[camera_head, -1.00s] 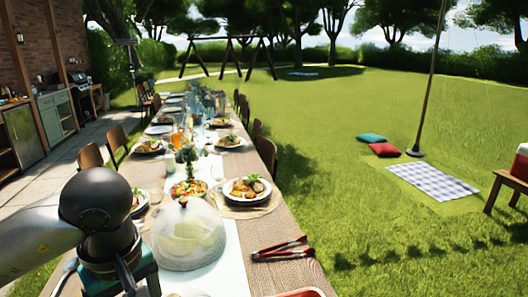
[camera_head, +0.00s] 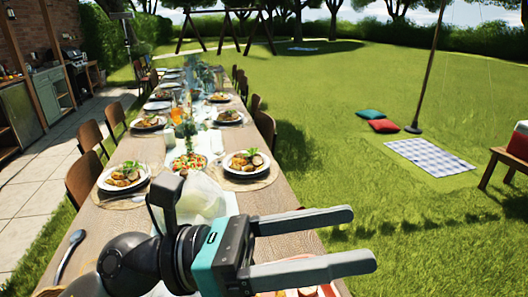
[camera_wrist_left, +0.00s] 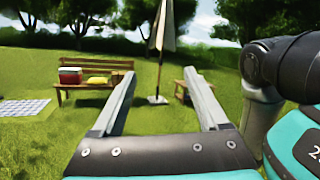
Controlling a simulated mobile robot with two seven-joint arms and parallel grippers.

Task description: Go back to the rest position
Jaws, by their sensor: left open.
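My left gripper (camera_head: 361,238) is open and empty, with its two grey fingers pointing right over the near end of the table. A clear domed cover (camera_head: 207,197) stands on the table, partly hidden behind my left wrist. No fingers of my right gripper show in either view.
The long wooden table (camera_head: 272,203) holds several plates, including a near plate of food (camera_head: 247,165). A red-rimmed tray (camera_head: 330,291) lies at the near edge, partly covered by the gripper. Chairs (camera_head: 85,178) line the left side. Open lawn (camera_head: 330,160) lies to the right.

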